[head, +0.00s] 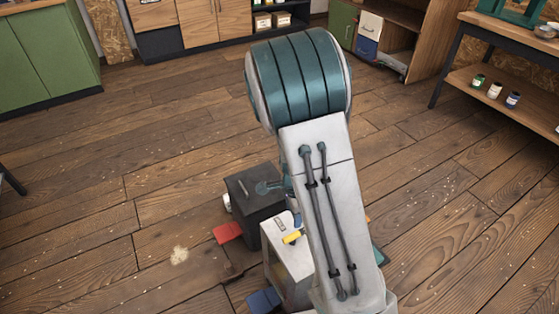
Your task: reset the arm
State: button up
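My arm stands raised in the middle of the head view, with a white link and a broad teal-banded joint at its top.
Wooden floor (440,200) lies clear to the left and right. A green cabinet (55,48) stands at the far left, wooden cabinets (205,22) at the back. An open wooden unit (437,35) and a dark-legged shelf bench (512,100) with several small jars stand at the right.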

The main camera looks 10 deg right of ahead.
jog(key=s+r+n+t+p, duration=0.1)
jog(key=s+r+n+p, duration=0.3)
jog(key=r, duration=0.8)
jog(key=s+r+n+t+p, duration=0.1)
jog(key=s+r+n+p, duration=0.4)
jog(key=r, duration=0.7)
jog(key=s+r+n+p, duration=0.5)
jog(key=r+n, duration=0.2)
jog(key=r, duration=0.5)
jog(key=shift+d+r+n+t+p, duration=0.2)
jog(key=shift+r+n+t+p, duration=0.1)
jog(key=shift+r+t, duration=0.1)
